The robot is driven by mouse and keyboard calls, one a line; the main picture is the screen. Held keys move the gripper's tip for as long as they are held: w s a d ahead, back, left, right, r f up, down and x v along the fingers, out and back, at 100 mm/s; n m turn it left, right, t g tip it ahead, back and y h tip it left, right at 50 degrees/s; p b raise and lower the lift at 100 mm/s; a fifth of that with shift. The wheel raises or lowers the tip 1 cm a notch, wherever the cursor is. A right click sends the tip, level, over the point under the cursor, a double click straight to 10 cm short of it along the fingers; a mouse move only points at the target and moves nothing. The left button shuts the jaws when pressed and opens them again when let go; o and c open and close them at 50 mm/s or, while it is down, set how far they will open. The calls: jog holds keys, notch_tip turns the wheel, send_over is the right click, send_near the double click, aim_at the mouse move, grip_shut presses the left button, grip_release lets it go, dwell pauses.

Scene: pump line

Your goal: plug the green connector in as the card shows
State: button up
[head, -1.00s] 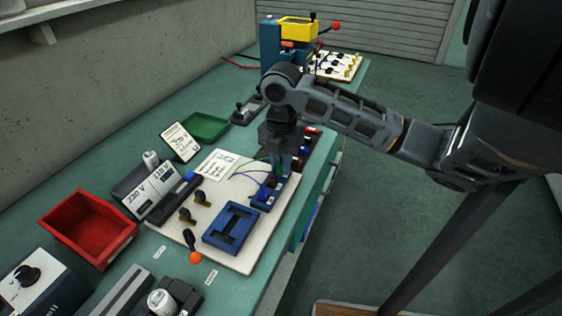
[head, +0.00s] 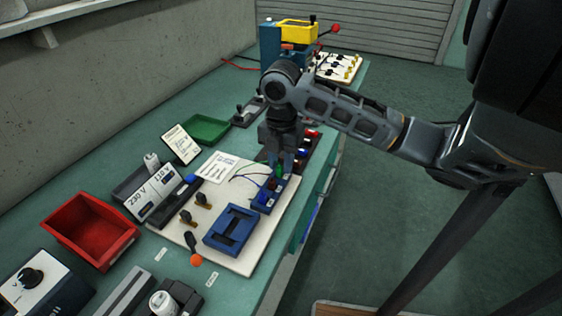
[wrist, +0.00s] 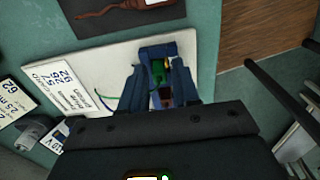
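The green connector (head: 279,171) stands at the far end of the blue socket block (head: 266,197), below my gripper (head: 280,163). In the wrist view the green connector (wrist: 157,70) shows between the two fingertips of my gripper (wrist: 158,82), with narrow gaps beside it, so the gripper looks open around it. A thin green wire (wrist: 101,100) runs off to the left there. How deep the connector sits is hidden. The printed white card (head: 216,167) lies at the back of the white board (head: 177,226); it also shows in the wrist view (wrist: 66,89).
A blue frame-like fixture (head: 231,229), small black-and-brass parts (head: 195,208) and an orange-knobbed lever (head: 195,259) occupy the board. A red bin (head: 91,228) and green tray (head: 205,129) stand on the bench. A row of coloured parts (head: 308,140) lies beyond the gripper.

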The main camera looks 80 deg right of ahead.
jog(key=shift+r+p, duration=0.95)
jog(key=shift+r, duration=0.7)
jog(key=shift+o, duration=0.5)
jog(key=o, duration=0.5)
jog(key=shift+c, duration=0.2)
jog(key=shift+r, duration=0.1)
jog(key=shift+r+p, duration=0.8)
jog(key=shift+r, duration=0.6)
grip_shut()
